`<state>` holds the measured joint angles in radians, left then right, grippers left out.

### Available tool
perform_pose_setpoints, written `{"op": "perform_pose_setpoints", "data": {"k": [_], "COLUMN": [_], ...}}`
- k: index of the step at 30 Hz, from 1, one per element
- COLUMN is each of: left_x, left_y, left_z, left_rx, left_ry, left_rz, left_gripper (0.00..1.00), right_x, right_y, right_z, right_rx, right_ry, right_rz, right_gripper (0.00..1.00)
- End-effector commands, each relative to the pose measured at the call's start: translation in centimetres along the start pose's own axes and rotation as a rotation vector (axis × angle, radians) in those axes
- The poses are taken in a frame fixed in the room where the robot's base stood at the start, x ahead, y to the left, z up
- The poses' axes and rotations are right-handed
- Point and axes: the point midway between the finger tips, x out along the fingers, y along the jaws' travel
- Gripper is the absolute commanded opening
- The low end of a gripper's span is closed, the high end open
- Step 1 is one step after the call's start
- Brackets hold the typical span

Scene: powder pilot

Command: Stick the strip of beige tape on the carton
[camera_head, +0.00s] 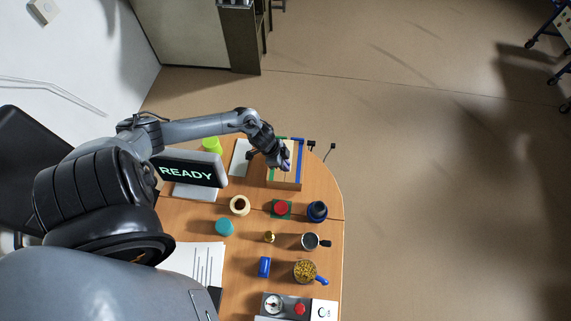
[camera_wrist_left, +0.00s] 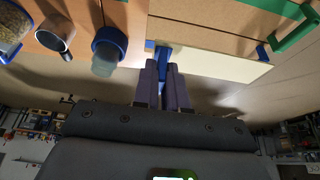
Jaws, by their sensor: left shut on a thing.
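The carton (camera_head: 284,184) is a brown box near the far edge of the wooden table, with blue and green edging on top. My left gripper (camera_head: 284,164) is over it and hides part of its top. In the left wrist view the carton (camera_wrist_left: 225,28) fills the upper middle. The strip of beige tape (camera_wrist_left: 215,65) is a long pale band running across along the carton's near side. My left gripper (camera_wrist_left: 166,72) is shut on a blue tab at the strip's left part. I cannot tell whether the strip touches the carton. My right gripper is not in view.
Floor lies beyond the table's right edge.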

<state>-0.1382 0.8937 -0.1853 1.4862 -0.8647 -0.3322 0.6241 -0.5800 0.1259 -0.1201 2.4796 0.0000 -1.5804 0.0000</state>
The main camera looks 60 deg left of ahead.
Motion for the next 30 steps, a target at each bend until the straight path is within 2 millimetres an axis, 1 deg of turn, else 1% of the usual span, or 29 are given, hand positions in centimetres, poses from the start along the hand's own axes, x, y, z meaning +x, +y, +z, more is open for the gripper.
{"op": "perform_pose_setpoints", "data": {"k": [8,14,30], "left_x": [-0.1,-0.3,3.9], "left_y": [0.0,0.0,0.0], "left_z": [0.0,0.0,1.8], "left_rx": [0.0,-0.001,-0.002], "left_ry": [-0.001,-0.003,-0.002], "left_rz": [0.0,0.0,-0.001], "left_gripper": [0.0,0.0,0.0], "right_x": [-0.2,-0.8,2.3], "right_y": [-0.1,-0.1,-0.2], "right_z": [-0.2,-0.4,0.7], "right_rx": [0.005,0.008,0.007], "right_ry": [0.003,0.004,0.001], "right_rz": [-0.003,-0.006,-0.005], "right_gripper": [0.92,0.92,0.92]}}
